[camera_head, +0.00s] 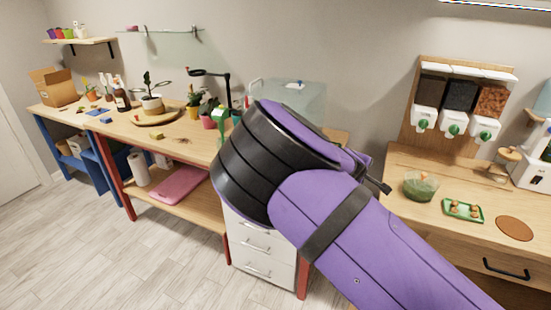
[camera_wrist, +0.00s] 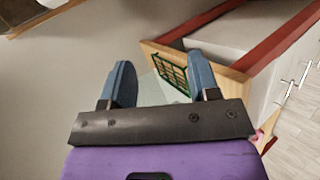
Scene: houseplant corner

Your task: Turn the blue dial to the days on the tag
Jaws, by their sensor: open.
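I cannot pick out the blue dial or a readable tag in either view. My gripper (camera_wrist: 160,76) shows in the wrist view with its two blue-grey fingers spread apart and nothing between them. Beyond the right finger, a dark green wire grid (camera_wrist: 172,70) lies along a wooden edge. In the camera_head view my purple arm fills the middle and hides part of the long bench and what stands behind it. My fingers cannot be made out there.
The long wooden bench (camera_head: 132,128) holds potted plants (camera_head: 152,103), bottles (camera_head: 121,99) and a cardboard box (camera_head: 55,88). White drawers (camera_head: 262,265) stand below my arm. At right, a counter holds a green bowl (camera_head: 420,187) and green tray (camera_head: 463,210) below wall dispensers (camera_head: 459,97). Left floor is clear.

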